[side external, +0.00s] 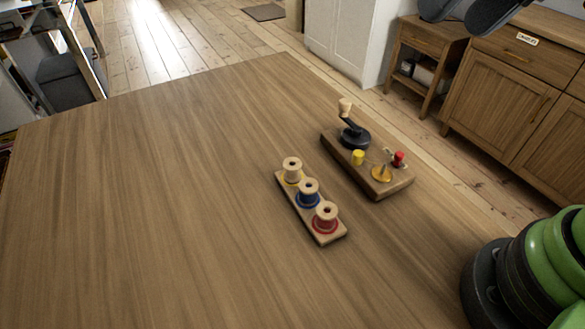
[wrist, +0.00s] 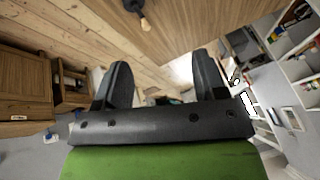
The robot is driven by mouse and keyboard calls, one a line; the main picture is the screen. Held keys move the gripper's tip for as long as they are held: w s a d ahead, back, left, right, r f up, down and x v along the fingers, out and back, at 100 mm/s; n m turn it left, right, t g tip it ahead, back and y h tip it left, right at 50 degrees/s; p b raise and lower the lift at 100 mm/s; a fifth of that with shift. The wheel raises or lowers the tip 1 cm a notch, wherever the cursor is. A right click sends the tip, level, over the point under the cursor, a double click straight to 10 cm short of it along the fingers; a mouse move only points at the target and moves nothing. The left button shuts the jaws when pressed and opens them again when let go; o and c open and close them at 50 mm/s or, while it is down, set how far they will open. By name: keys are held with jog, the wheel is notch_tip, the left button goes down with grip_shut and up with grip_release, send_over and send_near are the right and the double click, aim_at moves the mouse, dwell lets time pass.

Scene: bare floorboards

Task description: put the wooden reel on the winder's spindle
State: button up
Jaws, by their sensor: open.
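Three pale wooden reels stand upright in a row on a wooden rack (side external: 334,239): one over a yellow disc (side external: 292,168), one over blue (side external: 308,188), one over red (side external: 326,215). The winder (side external: 394,191) is a wooden board behind them to the right. It bears a black crank (side external: 354,136) with a wooden knob, a yellow peg (side external: 358,157), a brass-coloured disc (side external: 381,173) with a thin upright and a red knob (side external: 398,158). I cannot tell surely which upright is the spindle. My gripper (side external: 463,12) is open and empty, high at the top right; its fingers also show in the wrist view (wrist: 161,80).
The wooden tabletop (side external: 170,200) is clear left of the rack. Wooden cabinets (side external: 510,105) and a small side table (side external: 425,65) stand beyond its right edge. The wrist view shows the crank's wooden knob (wrist: 146,24) at the top, with shelves at right.

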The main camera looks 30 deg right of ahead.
jog(key=w+a+f+n+g, duration=0.1)
jog(key=w+a+f, duration=0.3)
jog(key=f, duration=0.2)
jog(key=w+a+f+g+h, duration=0.1)
jog(key=w+a+f, duration=0.3)
jog(key=f, duration=0.2)
jog(key=w+a+f+n+g, duration=0.1)
jog(key=w+a+f, duration=0.2)
jog(key=f, duration=0.3)
jog(key=shift+w+a+f+n+h, duration=0.1)
jog(key=shift+w+a+n+h, duration=0.2)
jog(key=shift+w+a+h, duration=0.15)
send_over(292, 167)
notch_tip(292, 167, down, 5)
jog(key=shift+d+r, duration=0.15)
jog(key=shift+w+d+f, duration=0.1)
jog(key=shift+w+f, duration=0.1)
jog(key=shift+f, duration=1.4)
jog(key=shift+w+f, duration=0.2)
jog(key=shift+f, duration=1.35)
jog(key=c, duration=1)
